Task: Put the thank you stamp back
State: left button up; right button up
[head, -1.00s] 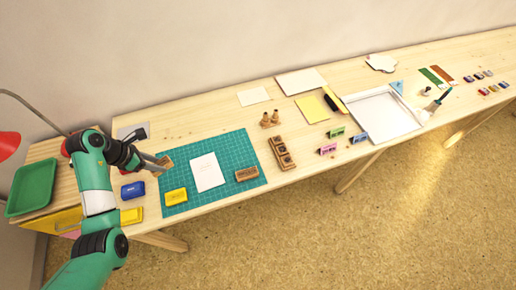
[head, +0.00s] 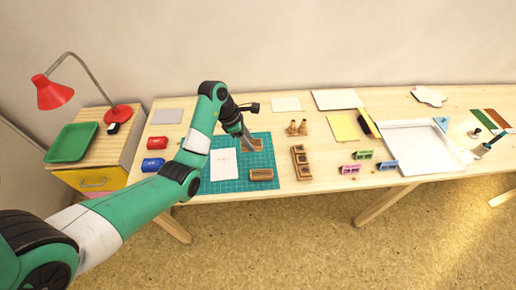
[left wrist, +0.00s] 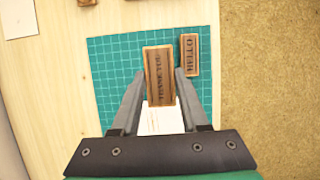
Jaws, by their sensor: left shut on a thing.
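My left gripper (head: 250,141) is shut on the thank you stamp (head: 257,146), a brown wooden block, over the upper right part of the green cutting mat (head: 231,184). In the left wrist view the stamp (left wrist: 159,62) sits between the fingers (left wrist: 158,76), with its THANK YOU lettering towards the camera. The hello stamp (left wrist: 189,55) lies on the mat beside it; it also shows in the head view (head: 261,175). A wooden rack (head: 301,163) stands on the table just right of the mat. My right gripper is not in view.
A white card (head: 223,164) lies on the mat, partly under my gripper in the left wrist view. Red (head: 158,142) and blue (head: 152,164) inkpads lie left of it. Two wooden stamps (head: 297,127) stand behind the rack. Small coloured blocks (head: 387,165) and a white tray (head: 420,150) lie further right.

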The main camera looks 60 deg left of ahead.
pick_arm(q)
jog(key=w+a+f+b, duration=0.1)
jog(key=a+f+b, duration=0.1)
jog(key=w+a+f+b, duration=0.2)
jog(key=f+b, duration=0.1)
jog(key=w+a+f+b, duration=0.2)
jog(key=shift+w+a+f+b, duration=0.1)
jog(key=shift+w+f+b, duration=0.1)
jog(key=shift+b, duration=0.2)
jog(key=shift+w+a+b, duration=0.15)
jog(key=shift+b, duration=0.2)
jog(key=shift+a, duration=0.1)
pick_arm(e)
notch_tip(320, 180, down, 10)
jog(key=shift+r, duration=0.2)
pick_arm(q)
jog(key=f+b, duration=0.3)
jog(key=b, duration=0.1)
jog(key=shift+w+a+f, duration=0.15)
jog(key=shift+w+f, duration=0.05)
jog(key=shift+f, duration=0.15)
jog(key=shift+s+r, duration=0.1)
jog(key=shift+r, duration=0.05)
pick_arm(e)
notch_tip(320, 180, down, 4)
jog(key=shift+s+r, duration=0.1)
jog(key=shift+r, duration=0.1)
